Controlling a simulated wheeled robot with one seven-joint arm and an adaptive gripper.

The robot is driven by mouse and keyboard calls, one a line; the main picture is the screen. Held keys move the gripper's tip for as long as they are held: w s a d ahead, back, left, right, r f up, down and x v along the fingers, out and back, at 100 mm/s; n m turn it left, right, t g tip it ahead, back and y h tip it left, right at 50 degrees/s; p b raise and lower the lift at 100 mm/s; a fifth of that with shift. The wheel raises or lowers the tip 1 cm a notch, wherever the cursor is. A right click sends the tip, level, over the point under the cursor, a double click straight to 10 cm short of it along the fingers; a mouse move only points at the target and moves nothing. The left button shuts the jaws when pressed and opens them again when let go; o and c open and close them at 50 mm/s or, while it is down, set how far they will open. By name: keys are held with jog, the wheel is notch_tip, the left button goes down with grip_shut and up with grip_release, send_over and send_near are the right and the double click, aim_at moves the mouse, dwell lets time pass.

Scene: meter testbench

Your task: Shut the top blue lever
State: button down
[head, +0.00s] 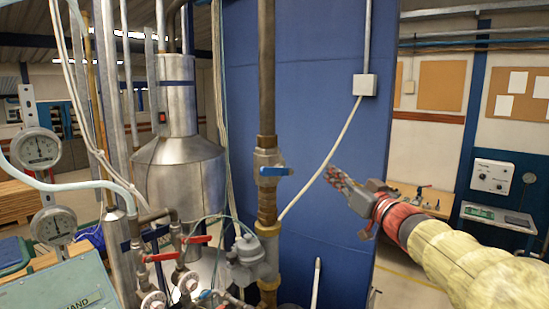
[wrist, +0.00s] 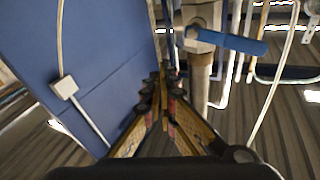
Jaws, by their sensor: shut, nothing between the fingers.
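The top blue lever (head: 275,171) sits on a metal valve (head: 268,158) in the vertical brown pipe, in front of the blue panel. In the wrist view the blue lever (wrist: 232,41) shows at upper right, pointing right from the valve body. My gripper (head: 333,176) is to the right of the lever in the head view, apart from it. In the wrist view my gripper's fingers (wrist: 162,78) are together and empty, below and left of the lever.
Red-handled valves (head: 162,257) and pressure gauges (head: 36,149) crowd the lower left. A white cable runs down the blue panel (head: 320,50) from a junction box (head: 365,85). The space between my gripper and the lever looks clear.

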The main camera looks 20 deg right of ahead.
jog(key=s+a+r+n+g+y, duration=0.1)
jog(key=s+a+r+n+y, duration=0.25)
jog(key=a+y, duration=0.4)
notch_tip(320, 180, up, 4)
jog(key=m+p, duration=0.1)
jog(key=p, duration=0.2)
send_over(278, 171)
jog(key=s, duration=0.1)
jog(key=shift+h, duration=0.25)
jog(key=f, duration=0.2)
jog(key=s+f, duration=0.1)
jog(key=f, duration=0.1)
jog(key=shift+s, duration=0.15)
jog(key=shift+f, duration=0.2)
